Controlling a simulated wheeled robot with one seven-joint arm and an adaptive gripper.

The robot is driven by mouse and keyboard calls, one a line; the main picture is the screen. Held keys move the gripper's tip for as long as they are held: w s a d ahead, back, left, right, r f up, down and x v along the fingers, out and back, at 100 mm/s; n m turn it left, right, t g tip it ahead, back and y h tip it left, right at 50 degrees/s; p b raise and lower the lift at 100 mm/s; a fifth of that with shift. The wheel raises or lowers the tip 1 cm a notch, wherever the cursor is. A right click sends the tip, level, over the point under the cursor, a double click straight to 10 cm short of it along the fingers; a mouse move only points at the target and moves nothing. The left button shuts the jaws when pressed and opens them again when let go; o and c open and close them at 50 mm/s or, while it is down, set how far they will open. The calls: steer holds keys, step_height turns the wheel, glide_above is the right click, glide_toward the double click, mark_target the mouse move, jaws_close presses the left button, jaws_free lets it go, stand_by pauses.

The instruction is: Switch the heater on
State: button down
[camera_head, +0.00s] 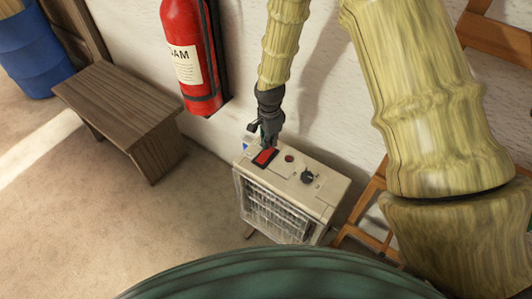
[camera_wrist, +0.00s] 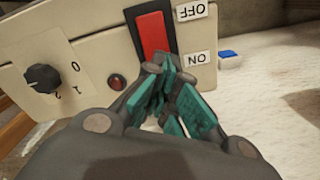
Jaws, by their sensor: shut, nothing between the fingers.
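The cream heater (camera_head: 315,200) stands on the floor against the wall, its wire grille facing front. On its top are a red rocker switch (camera_head: 264,157), a dark red lamp (camera_head: 289,158) and a black knob (camera_head: 307,177). The wrist view shows the switch (camera_wrist: 152,33) in its black frame, with an OFF label (camera_wrist: 192,10) and an ON label (camera_wrist: 197,58) beside opposite ends. My gripper (camera_head: 268,142) is shut and empty, pointing down. Its teal fingertips (camera_wrist: 166,72) are at the ON end of the switch; I cannot tell if they touch it.
A red fire extinguisher (camera_head: 187,55) hangs on the wall above left of the heater. A wooden bench (camera_head: 115,98) and a blue barrel (camera_head: 32,50) stand at left. A wooden frame (camera_head: 362,212) leans right of the heater. The floor in front of the bench is clear.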

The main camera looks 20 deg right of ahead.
mark_target(269, 150)
steer(key=shift+f+b, duration=0.45)
steer(key=shift+f, duration=0.8)
stand_by(1.1)
steer(key=shift+r, duration=0.15)
steer(key=shift+r+p, duration=2.9)
steer(key=shift+r, duration=0.5)
